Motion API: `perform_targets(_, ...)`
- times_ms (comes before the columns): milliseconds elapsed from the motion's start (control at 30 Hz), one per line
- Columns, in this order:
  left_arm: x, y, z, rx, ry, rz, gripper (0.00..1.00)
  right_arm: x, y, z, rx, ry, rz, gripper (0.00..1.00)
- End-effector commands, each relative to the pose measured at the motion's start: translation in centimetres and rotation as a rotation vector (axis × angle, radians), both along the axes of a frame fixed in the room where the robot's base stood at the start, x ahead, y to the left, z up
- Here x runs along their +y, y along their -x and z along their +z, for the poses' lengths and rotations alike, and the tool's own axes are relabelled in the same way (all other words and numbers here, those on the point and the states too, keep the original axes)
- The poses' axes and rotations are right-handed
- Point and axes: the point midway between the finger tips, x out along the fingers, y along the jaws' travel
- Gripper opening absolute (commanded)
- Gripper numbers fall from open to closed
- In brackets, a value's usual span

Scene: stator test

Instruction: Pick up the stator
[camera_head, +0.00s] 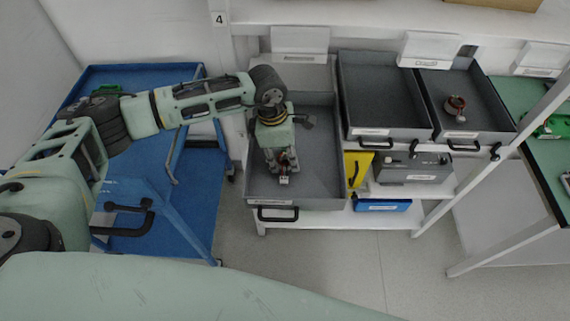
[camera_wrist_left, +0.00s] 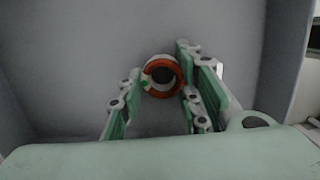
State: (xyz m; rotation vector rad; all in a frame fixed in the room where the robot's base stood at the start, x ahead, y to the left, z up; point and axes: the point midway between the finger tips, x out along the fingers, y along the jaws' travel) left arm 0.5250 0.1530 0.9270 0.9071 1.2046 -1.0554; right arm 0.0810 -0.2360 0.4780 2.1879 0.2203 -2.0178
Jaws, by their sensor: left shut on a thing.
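The stator, a ring with an orange winding and a dark centre (camera_wrist_left: 163,93), shows between the fingers in the left wrist view. My left gripper (camera_head: 284,178) points down inside the left grey tray (camera_head: 319,184) and is shut on the stator. In the head view the gripper mostly hides this stator. My right gripper is not in view.
The middle grey tray (camera_head: 380,95) looks empty. Tray walls stand around my left gripper. A yellow bin (camera_head: 356,168), a grey case (camera_head: 415,170) and a blue box (camera_head: 382,205) are on lower shelves. A blue cart (camera_head: 195,215) stands at left. A white post (camera_head: 530,95) rises at right.

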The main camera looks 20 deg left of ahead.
Motion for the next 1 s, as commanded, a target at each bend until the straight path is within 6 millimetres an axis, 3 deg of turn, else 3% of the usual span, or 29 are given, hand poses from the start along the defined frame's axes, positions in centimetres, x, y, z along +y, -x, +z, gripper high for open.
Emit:
perform_targets(100,0.0,-0.1,0.1,-0.001,0.001,0.000,0.02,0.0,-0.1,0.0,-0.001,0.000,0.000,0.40)
perform_targets(467,0.0,-0.1,0.6,-0.003,0.001,-0.001,0.02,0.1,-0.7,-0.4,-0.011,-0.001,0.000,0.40)
perform_targets(700,0.0,-0.2,3.8,-0.008,0.002,-0.001,0.02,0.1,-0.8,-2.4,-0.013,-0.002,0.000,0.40)
perform_targets(1000,-6.9,0.0,7.7,-0.006,0.003,-0.005,0.02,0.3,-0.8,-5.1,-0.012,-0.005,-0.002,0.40)
